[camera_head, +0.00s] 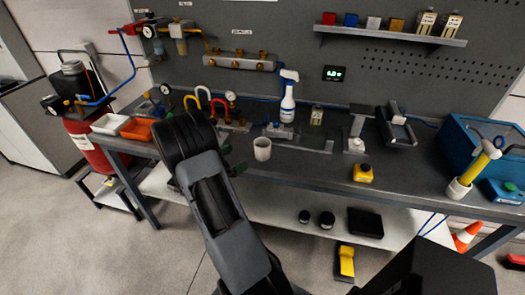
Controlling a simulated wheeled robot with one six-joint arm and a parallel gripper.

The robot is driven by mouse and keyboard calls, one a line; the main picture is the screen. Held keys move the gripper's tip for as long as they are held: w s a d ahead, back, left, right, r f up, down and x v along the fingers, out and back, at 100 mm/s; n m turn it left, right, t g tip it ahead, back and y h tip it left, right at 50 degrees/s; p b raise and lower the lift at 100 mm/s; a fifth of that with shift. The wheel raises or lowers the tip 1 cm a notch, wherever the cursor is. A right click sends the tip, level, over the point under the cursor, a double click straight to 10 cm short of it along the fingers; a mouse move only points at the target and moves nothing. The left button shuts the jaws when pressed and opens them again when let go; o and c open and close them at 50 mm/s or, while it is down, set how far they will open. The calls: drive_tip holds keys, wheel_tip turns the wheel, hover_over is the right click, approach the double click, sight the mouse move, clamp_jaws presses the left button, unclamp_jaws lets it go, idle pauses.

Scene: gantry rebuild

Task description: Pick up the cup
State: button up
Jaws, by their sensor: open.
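A white cup (262,149) stands upright near the front edge of the grey workbench (310,166), left of the bench's middle. My gripper (232,160) is just left of the cup, at the bench's front edge, partly hidden behind my dark arm. Its small dark fingertips point toward the cup's side. The gripper is open and holds nothing that I can see. A gap shows between the fingertips and the cup.
A spray bottle (287,103) stands behind the cup, with valves and hoses to the left. A yellow block (363,173) and a blue crate (465,140) are to the right. A white holder (457,191) carries a yellow tool. A lower shelf (290,208) runs beneath.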

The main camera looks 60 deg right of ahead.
sight(269, 141)
drive_tip(key=p+x, duration=0.3)
drive_tip(key=x, duration=0.9)
drive_tip(key=shift+d, duration=0.4)
drive_tip(key=c, duration=1)
